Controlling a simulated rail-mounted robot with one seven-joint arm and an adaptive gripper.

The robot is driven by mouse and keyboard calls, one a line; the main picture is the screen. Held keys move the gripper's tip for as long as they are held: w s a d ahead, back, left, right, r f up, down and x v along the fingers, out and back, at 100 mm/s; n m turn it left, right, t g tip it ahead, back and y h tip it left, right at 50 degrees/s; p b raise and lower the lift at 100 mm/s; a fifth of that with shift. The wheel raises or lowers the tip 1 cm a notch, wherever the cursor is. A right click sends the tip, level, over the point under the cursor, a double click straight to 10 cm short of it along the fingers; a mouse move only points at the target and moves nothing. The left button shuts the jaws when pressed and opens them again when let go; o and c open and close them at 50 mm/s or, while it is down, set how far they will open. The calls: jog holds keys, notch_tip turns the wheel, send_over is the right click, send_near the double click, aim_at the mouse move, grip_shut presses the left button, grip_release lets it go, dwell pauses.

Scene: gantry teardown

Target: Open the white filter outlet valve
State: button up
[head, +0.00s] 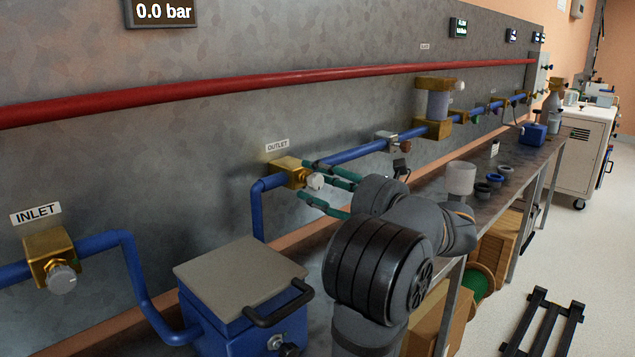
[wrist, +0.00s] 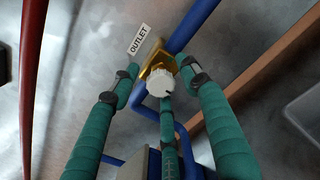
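The white outlet valve knob (head: 315,181) sits on a brass valve body (head: 288,170) on the blue pipe, below the OUTLET label (head: 277,146). In the wrist view the white knob (wrist: 160,82) is in front of the brass body (wrist: 158,62). My gripper (head: 322,178) has green fingers and is at the knob. In the wrist view my gripper (wrist: 162,85) has its fingers spread on the left, right and below the knob. Gaps show beside the left and right fingers. The lower finger's tip is close under the knob; I cannot tell whether it touches.
The inlet valve (head: 50,262) with a grey knob is at the left. A blue filter box (head: 240,325) with a grey lid (head: 240,270) and black handle stands below the outlet. A red pipe (head: 250,81) runs above. Cups (head: 461,178) stand on the bench to the right.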

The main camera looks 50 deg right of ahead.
jog(key=shift+c, duration=1.1)
jog(key=c, duration=0.8)
jog(key=shift+c, duration=0.3)
jog(key=shift+n+b, duration=0.3)
jog(key=shift+b, duration=0.1)
jog(key=n+b, duration=0.2)
jog(key=shift+f+n, duration=0.1)
jog(key=shift+n, duration=0.3)
jog(key=n+b, duration=0.5)
jog(key=shift+n, duration=0.3)
jog(key=n+b, duration=0.4)
jog(key=n, duration=0.1)
jog(key=shift+a, duration=0.1)
jog(key=shift+n+b, duration=1.35)
jog(key=shift+n, duration=0.75)
